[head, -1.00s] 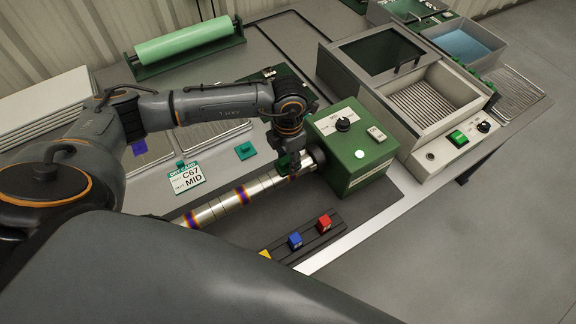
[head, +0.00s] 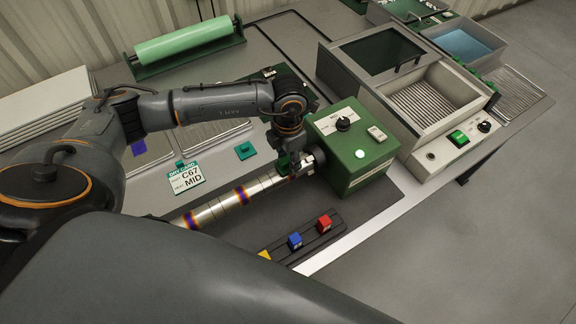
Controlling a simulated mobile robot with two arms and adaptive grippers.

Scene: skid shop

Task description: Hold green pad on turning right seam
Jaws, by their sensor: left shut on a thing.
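A metal tube (head: 222,205) with blue, purple and gold banded seams lies across the bench, its right end at the green drive box (head: 348,150). A left seam (head: 191,220) and a middle seam (head: 242,195) show clearly. My left gripper (head: 291,163) is shut on a small green pad (head: 283,163) at the tube's right part, close to the box. The gripper largely hides the right seam and most of the pad. I cannot tell how firmly the pad touches the tube. My right gripper is not in view.
A dark rack (head: 310,240) with yellow, blue and red blocks lies in front of the tube. A green roll (head: 187,42) stands at the back, a grey oven-like unit (head: 420,95) at the right.

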